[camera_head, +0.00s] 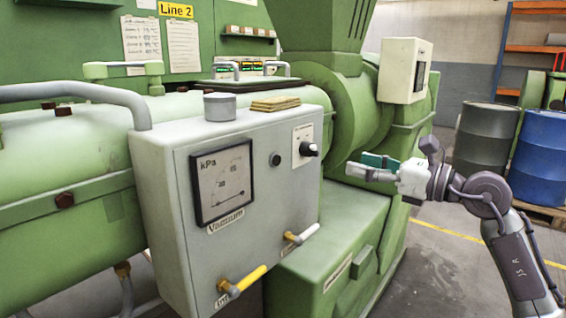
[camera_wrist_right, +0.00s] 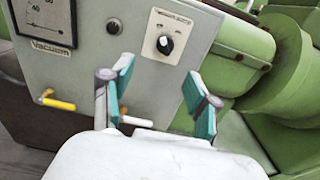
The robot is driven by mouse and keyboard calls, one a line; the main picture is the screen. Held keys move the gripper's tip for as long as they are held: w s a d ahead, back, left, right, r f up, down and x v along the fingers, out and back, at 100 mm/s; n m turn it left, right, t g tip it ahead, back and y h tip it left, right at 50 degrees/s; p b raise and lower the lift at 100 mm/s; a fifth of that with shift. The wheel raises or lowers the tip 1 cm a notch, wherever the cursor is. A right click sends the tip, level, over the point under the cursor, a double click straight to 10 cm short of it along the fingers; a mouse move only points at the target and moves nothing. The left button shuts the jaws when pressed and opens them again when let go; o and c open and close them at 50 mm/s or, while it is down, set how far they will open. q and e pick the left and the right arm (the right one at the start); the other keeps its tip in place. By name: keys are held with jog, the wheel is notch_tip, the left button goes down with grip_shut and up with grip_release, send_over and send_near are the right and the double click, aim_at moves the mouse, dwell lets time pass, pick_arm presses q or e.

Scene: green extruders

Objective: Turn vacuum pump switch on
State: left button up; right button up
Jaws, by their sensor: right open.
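The vacuum pump switch is a black rotary knob (camera_head: 308,149) on a white plate at the right of the grey panel box (camera_head: 262,215). It also shows in the right wrist view (camera_wrist_right: 165,44), above and between my fingers, with a white mark on it. My right gripper (camera_head: 369,168) is open and empty, to the right of the knob and apart from it. In the right wrist view its two teal-padded fingers (camera_wrist_right: 160,98) stand wide apart, pointing toward the panel. My left gripper is not in view.
The panel carries a kPa gauge (camera_head: 222,181), a small black button (camera_head: 275,160), a yellow-handled valve (camera_head: 243,280) and a white-handled valve (camera_head: 302,235). A grey cup (camera_head: 220,107) and yellow cloths (camera_head: 275,103) lie on top. Green machinery (camera_head: 330,235) stands below and behind my right gripper.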

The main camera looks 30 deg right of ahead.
aim_at(317, 152)
jog(key=p+x, duration=0.1)
jog(key=x, duration=0.2)
jog(key=p+x, duration=0.2)
jog(key=x, duration=0.2)
jog(key=d+p+x, duration=0.1)
jog(key=p+x, duration=0.1)
jog(key=x, duration=0.2)
jog(key=shift+w+r, duration=0.1)
jog(key=shift+w, duration=0.3)
jog(key=shift+w+a, duration=0.35)
jog(key=shift+w, duration=0.25)
jog(key=shift+c, duration=0.7)
grip_shut()
pick_arm(q)
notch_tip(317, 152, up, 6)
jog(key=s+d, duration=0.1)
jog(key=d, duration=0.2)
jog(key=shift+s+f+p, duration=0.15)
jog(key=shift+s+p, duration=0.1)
jog(key=shift+p, duration=0.05)
